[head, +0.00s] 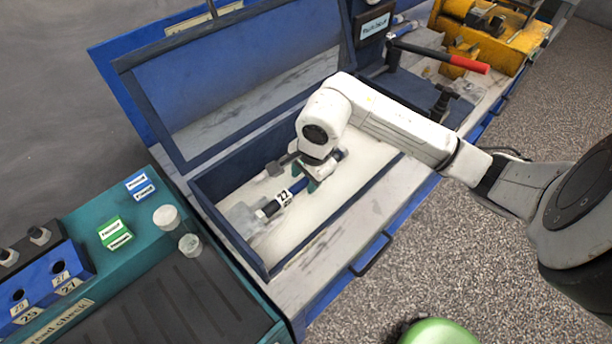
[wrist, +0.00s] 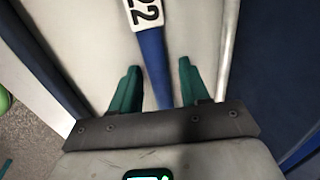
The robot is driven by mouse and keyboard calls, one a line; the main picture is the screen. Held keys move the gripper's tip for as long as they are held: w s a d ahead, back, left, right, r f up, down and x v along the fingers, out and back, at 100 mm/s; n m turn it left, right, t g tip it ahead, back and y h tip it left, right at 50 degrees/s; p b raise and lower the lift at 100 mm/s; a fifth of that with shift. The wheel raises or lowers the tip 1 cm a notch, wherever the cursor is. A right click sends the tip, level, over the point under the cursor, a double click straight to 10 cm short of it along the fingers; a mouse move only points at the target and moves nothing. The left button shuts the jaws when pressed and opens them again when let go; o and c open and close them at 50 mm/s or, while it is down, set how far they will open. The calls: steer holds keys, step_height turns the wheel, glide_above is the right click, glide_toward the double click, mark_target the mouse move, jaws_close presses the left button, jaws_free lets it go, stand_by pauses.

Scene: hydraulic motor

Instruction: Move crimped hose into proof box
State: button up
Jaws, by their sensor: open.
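The crimped hose (head: 300,185) is blue with a white tag marked 22, and it lies inside the proof box (head: 198,203). The box is blue-walled with a pale floor, and its framed lid stands open. In the wrist view the hose (wrist: 153,60) runs between the two green fingers of my gripper (wrist: 155,88). The fingers are apart, with a gap on each side of the hose. In the head view my gripper (head: 313,178) is low inside the box, over the hose. Its wrist hides part of the hose.
A teal bench (head: 90,210) with a blue numbered block (head: 45,285), small label blocks and two small cylinders stands at the left. A red-handled lever (head: 440,56) and yellow machine (head: 490,30) stand at the back right. The box's front handle (head: 371,256) faces open floor.

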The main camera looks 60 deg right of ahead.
steer(key=shift+s+f, duration=0.1)
steer(key=shift+f, duration=0.05)
steer(key=v, duration=1.1)
steer(key=shift+b, duration=0.35)
